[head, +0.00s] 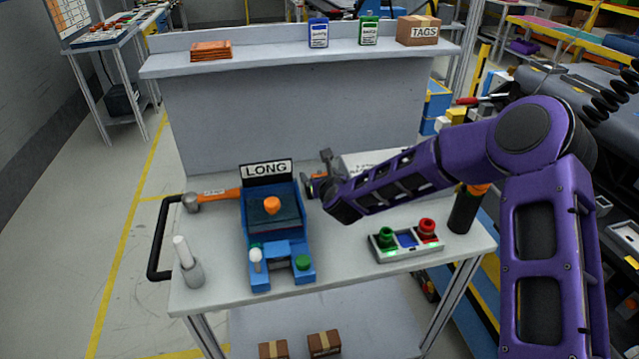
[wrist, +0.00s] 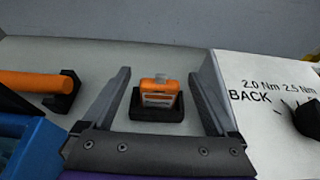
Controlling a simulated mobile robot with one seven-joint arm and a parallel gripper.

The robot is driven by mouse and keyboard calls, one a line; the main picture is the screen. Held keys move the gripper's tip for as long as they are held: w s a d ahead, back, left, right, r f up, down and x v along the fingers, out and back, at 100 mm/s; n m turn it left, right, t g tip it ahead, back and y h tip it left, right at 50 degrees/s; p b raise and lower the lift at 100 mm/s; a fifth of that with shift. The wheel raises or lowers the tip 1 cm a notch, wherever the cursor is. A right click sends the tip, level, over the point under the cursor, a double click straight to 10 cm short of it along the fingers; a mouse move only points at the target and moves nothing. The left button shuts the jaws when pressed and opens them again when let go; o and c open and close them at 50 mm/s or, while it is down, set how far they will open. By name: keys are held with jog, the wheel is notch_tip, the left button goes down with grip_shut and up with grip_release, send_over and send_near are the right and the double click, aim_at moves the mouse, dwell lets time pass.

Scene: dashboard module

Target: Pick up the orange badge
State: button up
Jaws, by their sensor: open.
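The orange badge (wrist: 160,92) stands upright in a small black holder (wrist: 157,113) in the wrist view. It has a white label and a pale clip at its top. My gripper (wrist: 162,85) is open, with one finger on each side of the badge and a gap on both sides. In the head view my gripper (head: 316,181) is over the back of the workbench, right of the LONG sign. The badge cannot be made out there.
A white box with torque markings (wrist: 265,95) stands close on the right. An orange-handled hammer (head: 215,195) lies on the left. The blue fixture (head: 281,252) is in front. The button panel (head: 405,246) sits on the bench (head: 340,277) at front right. A grey back panel (head: 290,120) rises behind.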

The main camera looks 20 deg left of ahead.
aim_at(319, 174)
jog(key=shift+w, duration=0.1)
jog(key=c, duration=1.4)
notch_tip(319, 174, up, 10)
jog(key=shift+c, duration=0.2)
